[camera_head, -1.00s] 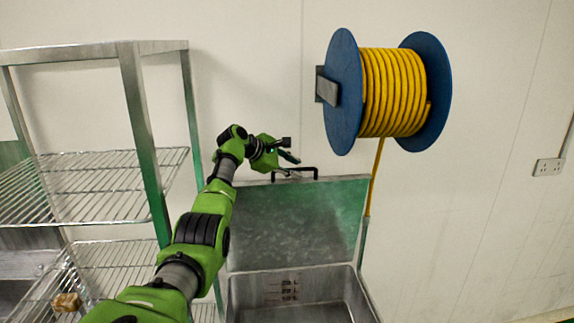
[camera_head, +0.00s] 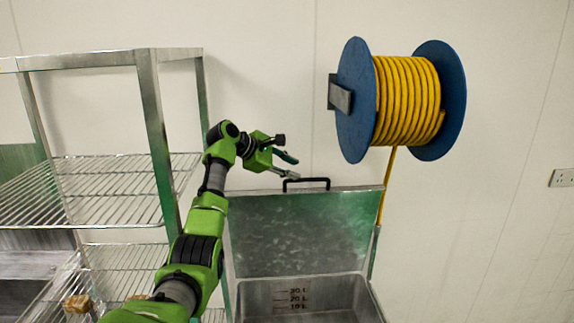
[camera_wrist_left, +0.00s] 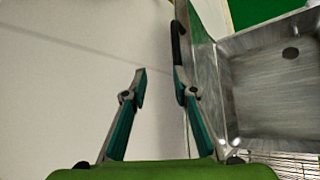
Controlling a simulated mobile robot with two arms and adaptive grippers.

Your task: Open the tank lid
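The tank lid (camera_head: 300,228) is a metal plate standing raised, tilted up against the wall side, with the open tank (camera_head: 262,300) below it. A black handle (camera_head: 306,183) sits on the lid's top edge. My left gripper (camera_head: 295,167) is open and empty, just left of and above the handle. In the left wrist view, my left gripper (camera_wrist_left: 159,75) has its fingers spread, and the handle (camera_wrist_left: 176,40) is near the tip of the right finger; I cannot tell whether they touch. The tank's inside (camera_wrist_left: 270,85) shows at right there. My right gripper is not in view.
A metal wire shelf rack (camera_head: 120,190) stands on the left, close to my left arm. A blue reel with yellow hose (camera_head: 408,100) hangs on the wall above right of the lid. A wall socket (camera_head: 562,178) is at far right. The wall between is clear.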

